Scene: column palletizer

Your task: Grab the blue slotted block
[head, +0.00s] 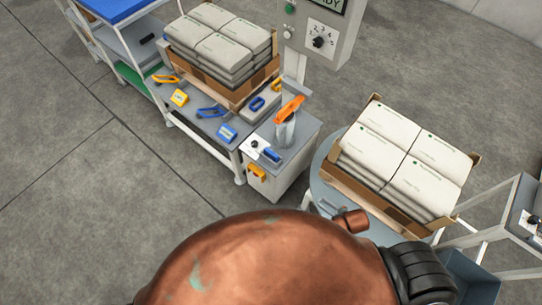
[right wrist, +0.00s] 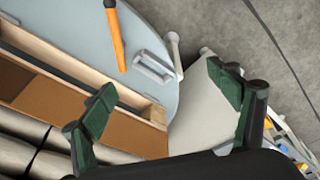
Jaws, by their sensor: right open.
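A blue block with a light slot-like face (head: 227,133) sits near the front edge of the grey workbench (head: 305,133) in the head view. Another blue piece (head: 272,154) lies by a white plate, and a smaller one (head: 257,103) lies farther back; their slots are too small to tell. My right gripper (right wrist: 165,97) is open and empty in the right wrist view, over the round table beside a carton, away from the blue block. Small blue and yellow items (right wrist: 284,149) show at that view's lower right. My left gripper is not in view.
Stacked sacks in a carton (head: 220,40) stand on the workbench. A second carton of sacks (head: 405,155) stands on the round table (head: 322,160). An orange-handled tool (right wrist: 116,40) and a grey handle (right wrist: 153,68) lie near my right gripper. Floor at left is clear.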

